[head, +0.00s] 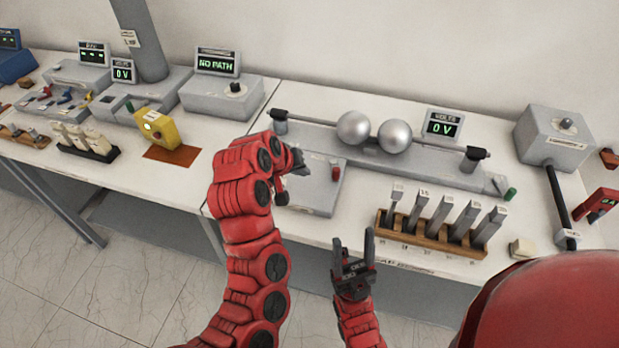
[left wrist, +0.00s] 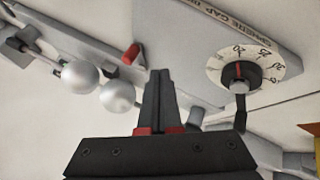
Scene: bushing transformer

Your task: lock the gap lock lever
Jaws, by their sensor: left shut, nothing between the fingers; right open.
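The sphere gap unit has two silver spheres (head: 373,130) and a grey panel (head: 318,192). A small red lever (head: 335,173) stands on the panel and looks like the gap lock lever; it also shows in the left wrist view (left wrist: 131,53). A white dial (left wrist: 240,64) with a dark knob sits right of the fingers in the left wrist view. My left gripper (head: 298,161) is over the panel, left of the red lever. Its fingers (left wrist: 159,82) are together and empty, apart from the lever. My right gripper (head: 353,240) is open and empty in front of the table edge.
A wooden rack (head: 430,240) with several grey blocks stands right of the panel near the front edge. A volts display (head: 443,125) stands behind the spheres. A grey box with a long black handle (head: 558,197) is at the right. A yellow box (head: 157,128) is at left.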

